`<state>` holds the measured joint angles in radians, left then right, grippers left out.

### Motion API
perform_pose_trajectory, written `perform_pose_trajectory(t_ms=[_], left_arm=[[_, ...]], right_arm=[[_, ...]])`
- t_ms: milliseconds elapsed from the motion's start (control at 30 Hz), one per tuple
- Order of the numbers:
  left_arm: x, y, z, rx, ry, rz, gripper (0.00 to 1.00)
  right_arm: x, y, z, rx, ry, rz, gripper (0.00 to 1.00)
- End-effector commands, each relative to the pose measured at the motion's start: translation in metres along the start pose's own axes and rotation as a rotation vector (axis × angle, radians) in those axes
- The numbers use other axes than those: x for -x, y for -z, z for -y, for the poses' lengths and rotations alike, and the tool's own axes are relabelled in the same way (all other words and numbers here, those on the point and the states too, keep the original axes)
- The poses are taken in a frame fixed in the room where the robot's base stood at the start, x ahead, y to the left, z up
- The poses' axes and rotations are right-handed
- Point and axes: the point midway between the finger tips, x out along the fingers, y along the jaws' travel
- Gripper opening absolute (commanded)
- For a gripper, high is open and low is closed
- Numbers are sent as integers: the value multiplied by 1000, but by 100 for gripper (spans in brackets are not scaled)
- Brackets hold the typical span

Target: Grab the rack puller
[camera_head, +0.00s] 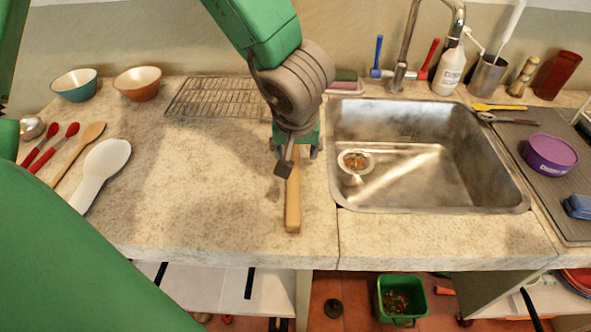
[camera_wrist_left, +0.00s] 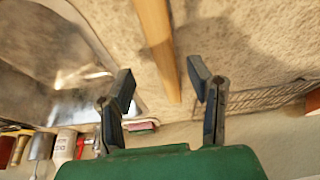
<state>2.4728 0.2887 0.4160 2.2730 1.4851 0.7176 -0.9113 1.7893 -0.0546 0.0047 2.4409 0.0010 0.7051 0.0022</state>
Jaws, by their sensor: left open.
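The rack puller is a long pale wooden stick (camera_head: 293,200) lying on the counter left of the sink, its near end close to the counter's front edge. Its far part is hidden under my left gripper (camera_head: 294,160) in the head view. In the left wrist view the stick (camera_wrist_left: 156,40) runs from the top edge down between the fingers of my left gripper (camera_wrist_left: 162,90). The fingers are open, one on each side of the stick, and not touching it in that view. I cannot tell the height above it. My right gripper is not in view.
A steel sink (camera_head: 430,205) lies right of the stick. A wire rack (camera_head: 215,97) lies at the back left. Spoons, including a white one (camera_head: 100,170), and two bowls, teal (camera_head: 75,85) and orange (camera_head: 138,83), sit at left.

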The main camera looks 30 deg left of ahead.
Motion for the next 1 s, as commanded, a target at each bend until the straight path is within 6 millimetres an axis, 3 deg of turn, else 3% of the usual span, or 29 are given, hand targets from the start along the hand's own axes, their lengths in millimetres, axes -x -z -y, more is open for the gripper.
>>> perform_pose_trajectory(t_ms=[167,500,733,767,867,900,1000], left_arm=[[-8,1,1,2,-1,-1,47],[-55,4,3,1,0,1,47],[-55,5,3,1,-1,-1,47],[-55,5,3,1,-1,-1,40],[-55,5,3,1,-1,0,4],[-55,5,3,1,-1,0,0],[-55,5,3,0,-1,-1,0]], right_arm=[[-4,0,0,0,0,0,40],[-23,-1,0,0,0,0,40],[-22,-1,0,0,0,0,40],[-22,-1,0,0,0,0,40],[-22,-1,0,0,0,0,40],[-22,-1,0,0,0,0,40],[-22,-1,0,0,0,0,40]])
